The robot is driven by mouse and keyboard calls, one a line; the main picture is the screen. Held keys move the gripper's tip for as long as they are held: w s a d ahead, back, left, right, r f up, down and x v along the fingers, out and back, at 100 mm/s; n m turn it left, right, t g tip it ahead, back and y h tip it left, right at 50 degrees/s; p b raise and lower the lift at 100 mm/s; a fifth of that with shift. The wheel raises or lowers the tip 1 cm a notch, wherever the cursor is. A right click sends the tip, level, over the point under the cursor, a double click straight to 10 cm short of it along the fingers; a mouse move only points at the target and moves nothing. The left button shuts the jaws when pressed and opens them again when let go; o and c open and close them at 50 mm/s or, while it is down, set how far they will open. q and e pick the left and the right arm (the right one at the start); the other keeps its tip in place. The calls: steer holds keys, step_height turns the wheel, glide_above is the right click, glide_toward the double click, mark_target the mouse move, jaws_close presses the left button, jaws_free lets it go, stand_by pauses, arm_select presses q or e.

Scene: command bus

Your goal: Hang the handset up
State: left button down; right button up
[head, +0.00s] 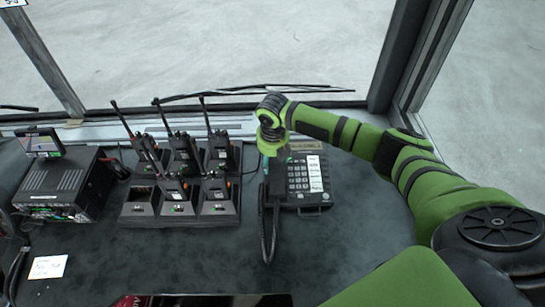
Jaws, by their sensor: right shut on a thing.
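A black desk phone (315,195) with a keypad and a white label sits on the dark dash, right of centre. My right gripper (269,148) reaches over the phone's upper left side from the right. It points down and is shut on the dark handset (275,182), whose lower part shows below the jaws along the phone's left side. Whether the handset touches the phone's cradle I cannot tell; the gripper hides its upper end. My left gripper is not in view.
A charger rack (140,215) with several upright handheld radios stands left of the phone. A black radio unit (58,188) is at the far left. The windscreen and its wiper (225,92) lie behind. The dash in front of the phone is mostly clear.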

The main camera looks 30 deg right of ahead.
steer(key=o, duration=1.4)
steer(key=shift+c, duration=0.2)
step_height(320, 180, up, 12)
steer(key=s, duration=0.1)
steer(key=shift+s+a, duration=0.3)
steer(key=shift+a, duration=0.05)
